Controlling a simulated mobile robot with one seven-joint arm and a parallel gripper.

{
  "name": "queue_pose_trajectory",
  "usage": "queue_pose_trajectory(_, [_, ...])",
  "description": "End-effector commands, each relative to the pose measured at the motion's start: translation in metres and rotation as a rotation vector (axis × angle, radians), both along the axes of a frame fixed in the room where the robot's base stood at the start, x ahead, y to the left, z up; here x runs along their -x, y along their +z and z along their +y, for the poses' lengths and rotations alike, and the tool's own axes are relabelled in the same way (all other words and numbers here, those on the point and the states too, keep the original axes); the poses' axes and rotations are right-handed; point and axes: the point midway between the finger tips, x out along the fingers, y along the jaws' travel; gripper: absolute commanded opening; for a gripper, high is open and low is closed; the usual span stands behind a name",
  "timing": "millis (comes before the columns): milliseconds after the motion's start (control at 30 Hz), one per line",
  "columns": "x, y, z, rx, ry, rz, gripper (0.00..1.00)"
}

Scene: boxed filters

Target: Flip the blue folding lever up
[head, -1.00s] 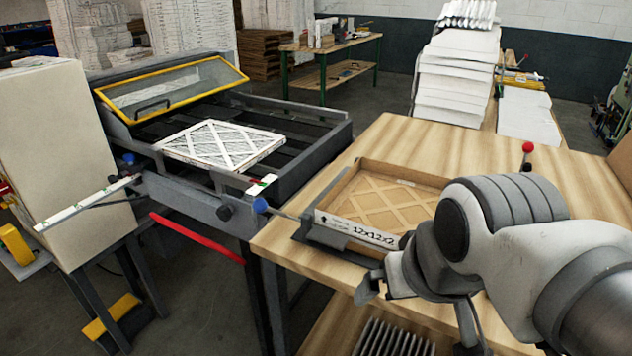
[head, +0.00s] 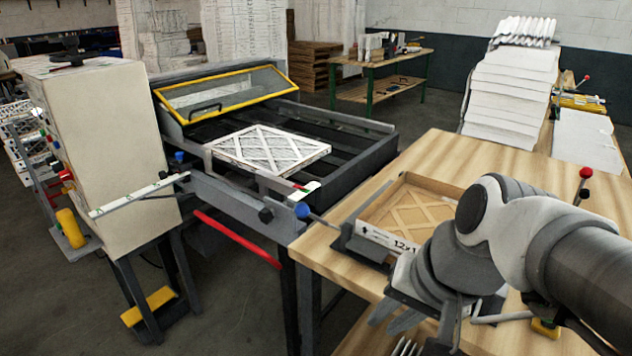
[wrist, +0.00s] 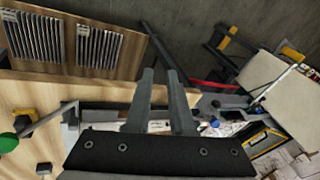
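Two blue knobs show in the head view; I cannot tell for certain which is the folding lever. One blue knob (head: 302,210) ends a thin rod at the table's left edge, beside the gap to the machine. The other blue knob (head: 179,157) stands on the machine's near left corner. My gripper (head: 386,319) is at the table's front edge, low and to the right of both knobs, touching neither. In the wrist view my gripper (wrist: 160,74) has two fingers apart with nothing between them.
A cardboard tray (head: 410,205) with a labelled front sits on the wooden table (head: 450,155), partly behind my arm. A red bar (head: 236,238) runs along the machine's front. A beige cabinet (head: 105,150) stands left.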

Motion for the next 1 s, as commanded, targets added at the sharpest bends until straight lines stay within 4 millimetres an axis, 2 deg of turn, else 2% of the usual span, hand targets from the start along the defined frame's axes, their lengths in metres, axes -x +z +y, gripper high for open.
queue_pose_trajectory(33, [-0.005,-0.010,0.008,-0.077,-0.070,0.058,0.10])
queue_pose_trajectory(100, [-0.012,-0.017,0.020,-0.185,-0.169,0.134,0.00])
queue_pose_trajectory(267, [-0.033,-0.028,0.045,-0.426,-0.401,0.309,0.00])
queue_pose_trajectory(500, [-0.079,-0.039,0.068,-0.776,-0.758,0.580,0.00])
queue_pose_trajectory(667, [-0.119,-0.046,0.071,-1.005,-0.994,0.765,0.00])
queue_pose_trajectory(900, [-0.178,-0.060,0.055,-1.312,-1.292,0.998,0.00])
queue_pose_trajectory(1000, [-0.194,-0.065,0.047,-1.399,-1.369,1.061,0.00])
